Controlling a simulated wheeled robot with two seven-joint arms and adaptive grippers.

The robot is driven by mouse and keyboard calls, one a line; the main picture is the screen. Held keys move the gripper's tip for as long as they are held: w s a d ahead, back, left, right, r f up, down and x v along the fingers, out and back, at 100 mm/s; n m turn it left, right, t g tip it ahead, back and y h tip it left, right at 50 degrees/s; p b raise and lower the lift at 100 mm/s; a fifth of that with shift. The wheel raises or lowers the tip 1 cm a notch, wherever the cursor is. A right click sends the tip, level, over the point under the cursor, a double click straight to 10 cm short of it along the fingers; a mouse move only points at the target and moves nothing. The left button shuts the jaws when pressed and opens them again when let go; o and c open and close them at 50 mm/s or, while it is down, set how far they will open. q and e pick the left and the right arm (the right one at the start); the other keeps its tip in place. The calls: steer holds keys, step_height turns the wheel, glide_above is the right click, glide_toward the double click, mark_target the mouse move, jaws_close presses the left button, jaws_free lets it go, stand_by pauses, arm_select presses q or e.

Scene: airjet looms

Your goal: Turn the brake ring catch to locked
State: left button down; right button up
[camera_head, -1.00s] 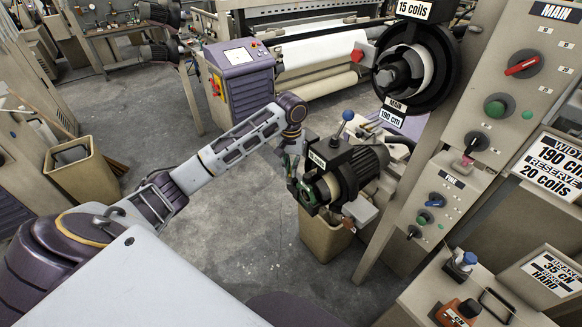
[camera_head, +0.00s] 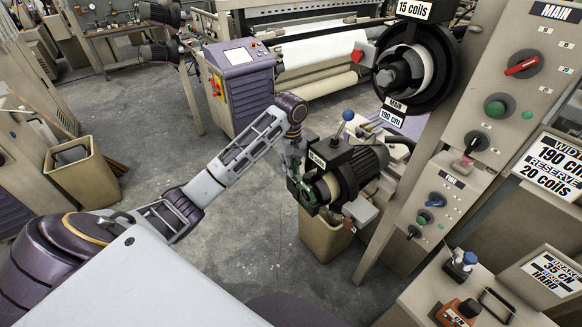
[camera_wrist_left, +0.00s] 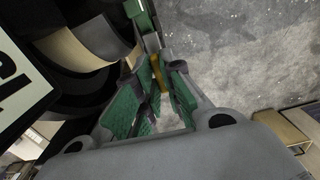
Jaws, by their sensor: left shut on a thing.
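The weft feeder (camera_head: 356,170) with a ribbed dark motor and a white label stands on a post at the centre of the head view. A green part of its brake ring (camera_head: 308,196) shows at its front end; it also shows at the top of the left wrist view (camera_wrist_left: 141,16). My left gripper (camera_head: 292,170) is at this front end, on its left side. In the left wrist view its green-padded fingers (camera_wrist_left: 154,80) close on a small yellow piece, which I take as the catch (camera_wrist_left: 155,72). The fingers hide most of it, so its setting cannot be told.
A larger feeder (camera_head: 418,65) hangs above right. A beige panel with knobs (camera_head: 480,130) stands to the right. A bin (camera_head: 325,238) is below the feeder. A sign at lower right (camera_head: 553,273) is about the brake ring. Floor to the left is open.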

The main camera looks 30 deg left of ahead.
arm_select(q)
steer(key=shift+r+n, duration=0.1)
steer(key=shift+n, duration=0.3)
steer(key=c, duration=1.5)
jaws_free()
steer(key=shift+c, duration=0.2)
step_height(320, 180, up, 12)
stand_by(0.7)
